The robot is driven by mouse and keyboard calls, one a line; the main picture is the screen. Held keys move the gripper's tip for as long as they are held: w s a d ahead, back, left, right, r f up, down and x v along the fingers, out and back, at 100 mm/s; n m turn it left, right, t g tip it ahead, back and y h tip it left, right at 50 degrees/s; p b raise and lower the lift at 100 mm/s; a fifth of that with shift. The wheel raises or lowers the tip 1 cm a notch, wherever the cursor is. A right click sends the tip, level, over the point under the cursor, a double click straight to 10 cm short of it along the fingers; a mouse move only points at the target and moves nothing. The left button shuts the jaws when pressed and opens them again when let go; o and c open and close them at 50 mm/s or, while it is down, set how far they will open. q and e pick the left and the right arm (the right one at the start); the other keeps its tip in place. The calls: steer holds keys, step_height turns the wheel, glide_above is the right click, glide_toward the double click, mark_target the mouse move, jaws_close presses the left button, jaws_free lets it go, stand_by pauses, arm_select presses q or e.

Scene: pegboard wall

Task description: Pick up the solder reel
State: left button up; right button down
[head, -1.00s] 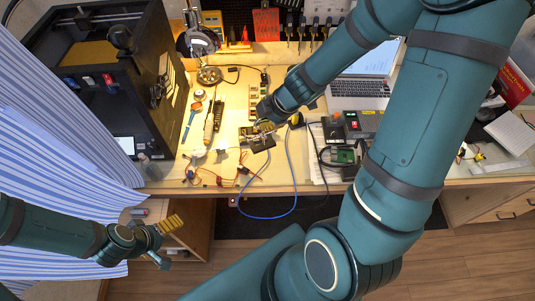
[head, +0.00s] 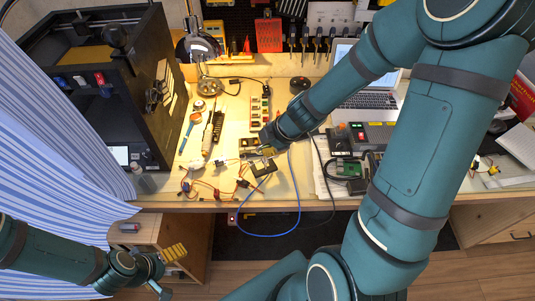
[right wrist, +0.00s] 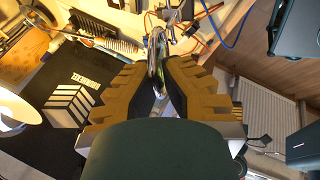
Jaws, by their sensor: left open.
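In the right wrist view the solder reel (right wrist: 157,58) shows as a narrow, shiny silver disc seen nearly edge-on. My right gripper (right wrist: 160,75) has its yellow-brown, dark-padded fingers closed against both sides of it. In the head view my right gripper (head: 258,158) is above the front part of the workbench, beside loose wires; the reel is too small to make out there. My left gripper (head: 172,266) is open and empty, low at the left, in front of the bench and away from the reel.
Orange and red wires (head: 205,187) and a blue cable (head: 298,195) lie near the bench's front edge. A small round roll (head: 198,105) stands further back. The black 3D printer (head: 125,90) is at the left, the laptop (head: 365,108) at the back right.

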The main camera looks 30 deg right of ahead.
steer(key=shift+f+b, duration=1.15)
steer(key=shift+f, duration=0.45)
steer(key=c, duration=1.1)
jaws_free()
steer(key=shift+c, duration=0.2)
steer(key=p+v, duration=0.9)
steer(key=v, duration=0.3)
